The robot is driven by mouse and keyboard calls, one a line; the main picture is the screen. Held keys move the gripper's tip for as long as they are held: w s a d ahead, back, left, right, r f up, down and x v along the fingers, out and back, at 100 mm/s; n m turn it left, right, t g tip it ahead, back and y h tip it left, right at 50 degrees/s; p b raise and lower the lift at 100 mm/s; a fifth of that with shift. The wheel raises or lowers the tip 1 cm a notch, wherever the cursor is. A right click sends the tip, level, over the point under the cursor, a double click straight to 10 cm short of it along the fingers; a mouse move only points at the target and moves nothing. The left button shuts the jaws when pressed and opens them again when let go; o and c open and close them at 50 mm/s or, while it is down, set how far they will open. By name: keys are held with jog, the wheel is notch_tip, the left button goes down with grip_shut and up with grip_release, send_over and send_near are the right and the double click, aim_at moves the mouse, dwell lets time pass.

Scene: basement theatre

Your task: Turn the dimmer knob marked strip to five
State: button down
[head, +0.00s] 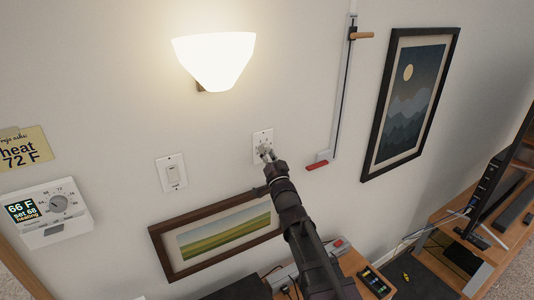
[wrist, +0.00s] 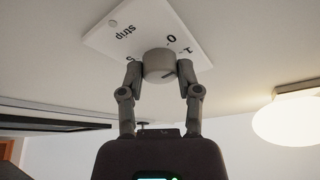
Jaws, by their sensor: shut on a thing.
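The dimmer plate (wrist: 112,42) is white and marked "strip", which reads upside down in the wrist view. Its round grey knob (wrist: 158,63) sits between the two fingers of my gripper (wrist: 160,72). My gripper is shut on the knob, one finger on each side. The knob has a small dark mark on its right side. A 0 and what looks like a 1 show at the plate's right; another character by the left finger is partly hidden. In the head view the plate (head: 262,134) is on the wall, and my gripper (head: 266,155) covers its lower part.
A white switch (head: 172,172) is left of the dimmer, and a lit wall lamp (head: 214,58) is above. A framed green picture (head: 222,238) hangs below. A rail with a red end piece (head: 318,164) runs up the wall at right. A thermostat (head: 45,212) is far left.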

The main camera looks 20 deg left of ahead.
jog(key=shift+w+r, duration=0.1)
jog(key=shift+c, duration=1.5)
grip_release()
jog(key=shift+n+y, duration=0.4)
jog(key=shift+n, duration=0.2)
jog(key=n+g+y, duration=0.1)
jog(key=n, duration=0.1)
jog(key=n+g+y+b, duration=0.1)
jog(key=n, duration=0.2)
jog(key=f+b+v, duration=0.1)
jog(key=b+v, duration=0.4)
jog(key=v, duration=0.9)
jog(key=s+d+f+n+g+h+b, duration=0.1)
jog(key=d+f+g+b, duration=0.2)
jog(key=f, duration=0.6)
jog(key=s+d+f+n+g+h+b, duration=0.1)
jog(key=d+f+n+g+h+b, duration=0.1)
jog(key=f+g, duration=0.5)
jog(key=shift+s+d+f+n+g+b, duration=0.35)
jog(key=shift+d+f+b, duration=0.45)
jog(key=shift+f, duration=0.75)
